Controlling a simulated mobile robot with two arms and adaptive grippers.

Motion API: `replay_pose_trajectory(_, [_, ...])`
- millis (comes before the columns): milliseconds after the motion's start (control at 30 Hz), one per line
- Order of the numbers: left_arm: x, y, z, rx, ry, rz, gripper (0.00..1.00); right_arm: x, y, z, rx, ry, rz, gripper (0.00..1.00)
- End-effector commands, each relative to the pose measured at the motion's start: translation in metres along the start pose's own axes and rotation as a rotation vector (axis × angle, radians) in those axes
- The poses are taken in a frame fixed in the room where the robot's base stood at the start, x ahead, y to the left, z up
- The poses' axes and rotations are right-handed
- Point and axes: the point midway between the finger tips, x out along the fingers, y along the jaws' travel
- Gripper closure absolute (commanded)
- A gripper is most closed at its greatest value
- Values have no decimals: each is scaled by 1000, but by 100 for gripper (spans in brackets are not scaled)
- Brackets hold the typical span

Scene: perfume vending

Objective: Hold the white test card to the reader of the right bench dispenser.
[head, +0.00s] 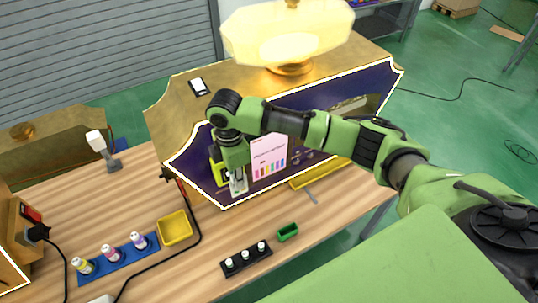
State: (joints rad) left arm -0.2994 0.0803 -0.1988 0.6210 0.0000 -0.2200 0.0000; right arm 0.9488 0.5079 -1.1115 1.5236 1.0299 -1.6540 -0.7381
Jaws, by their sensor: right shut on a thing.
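The right bench dispenser (165,105) is a large gold cabinet with a dark purple front. A pale panel with coloured bars (269,157) is on that front. My right gripper (238,187) is in front of the dispenser, just left of this panel, pointing down. It is shut on a small white thing, seemingly the white test card, mostly hidden by the fingers. A yellow-green part (215,168) shows just left of the gripper; I cannot tell whether it is the reader, or whether the card touches anything. My left gripper is not in view.
A handheld scanner (103,150) stands at left. A black cable crosses the bench.

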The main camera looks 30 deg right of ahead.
Motion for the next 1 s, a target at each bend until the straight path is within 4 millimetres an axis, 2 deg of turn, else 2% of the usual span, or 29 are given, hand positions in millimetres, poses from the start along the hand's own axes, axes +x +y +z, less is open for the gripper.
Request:
replay_pose_trajectory(600, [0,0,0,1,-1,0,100,0,-62,0,-2,-1,0,100])
replay_pose_trajectory(767, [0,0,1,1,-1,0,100,0,-72,0,-1,-1,0,100])
replay_pose_trajectory(1000, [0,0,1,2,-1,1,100,0,-72,0,0,-1,0,100])
